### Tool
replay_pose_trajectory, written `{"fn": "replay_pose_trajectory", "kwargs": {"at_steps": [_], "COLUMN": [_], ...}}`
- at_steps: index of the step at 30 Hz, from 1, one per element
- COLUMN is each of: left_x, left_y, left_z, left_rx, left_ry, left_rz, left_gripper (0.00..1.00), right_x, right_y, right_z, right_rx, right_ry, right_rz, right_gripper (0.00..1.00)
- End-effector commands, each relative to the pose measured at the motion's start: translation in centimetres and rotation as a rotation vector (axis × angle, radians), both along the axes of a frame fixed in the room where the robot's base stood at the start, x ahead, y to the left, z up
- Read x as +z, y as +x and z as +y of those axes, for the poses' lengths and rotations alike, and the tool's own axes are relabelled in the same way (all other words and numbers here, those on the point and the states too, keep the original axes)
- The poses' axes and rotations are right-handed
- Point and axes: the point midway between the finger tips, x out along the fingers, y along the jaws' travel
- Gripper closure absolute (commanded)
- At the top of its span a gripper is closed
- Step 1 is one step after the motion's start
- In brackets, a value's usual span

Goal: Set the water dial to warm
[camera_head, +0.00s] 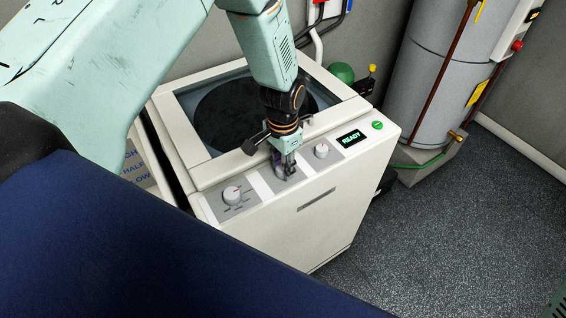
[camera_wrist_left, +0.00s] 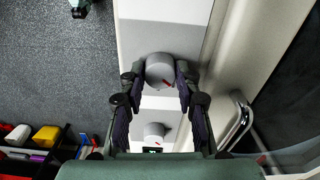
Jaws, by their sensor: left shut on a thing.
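A white top-loading washer (camera_head: 330,215) has a slanted front panel with three dials. My left gripper (camera_head: 288,172) reaches down onto the middle dial (camera_wrist_left: 158,66), its fingers on either side of it and shut on it. In the wrist view, the red mark on this dial points toward the lower right. In the head view, the gripper mostly hides the middle dial. The left dial (camera_head: 232,195) and right dial (camera_head: 321,150) are free; the right one also shows in the wrist view (camera_wrist_left: 154,131). Panel lettering is too small to read.
A lit display (camera_head: 351,138) reads READY, beside a green button (camera_head: 377,125). The washer's dark round lid (camera_head: 225,112) lies behind the panel. A grey tank (camera_head: 435,80) stands at the right. Grey floor (camera_head: 450,240) is open in front.

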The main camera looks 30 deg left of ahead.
Motion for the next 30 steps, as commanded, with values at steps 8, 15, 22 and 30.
{"fn": "replay_pose_trajectory", "kwargs": {"at_steps": [8, 15, 22, 30], "left_x": [-0.05, -0.05, -0.05, -0.03], "left_y": [-0.23, -0.24, -0.24, -0.14], "left_z": [0.02, 0.03, 0.03, 0.02], "left_rx": [-0.088, -0.105, -0.105, -0.104], "left_ry": [0.000, 0.000, 0.000, 0.000], "left_rz": [0.008, 0.008, 0.008, 0.005], "left_gripper": [0.99, 0.99, 0.99, 0.48], "right_x": [0.11, 0.11, 0.11, 0.11], "right_y": [0.00, 0.00, 0.00, 0.00], "right_z": [0.00, 0.00, 0.00, 0.00], "right_rx": [0.000, 0.000, 0.000, 0.000], "right_ry": [0.000, 0.000, 0.000, 0.000], "right_rz": [0.000, 0.000, 0.000, 0.000], "right_gripper": [1.00, 1.00, 1.00, 1.00]}}
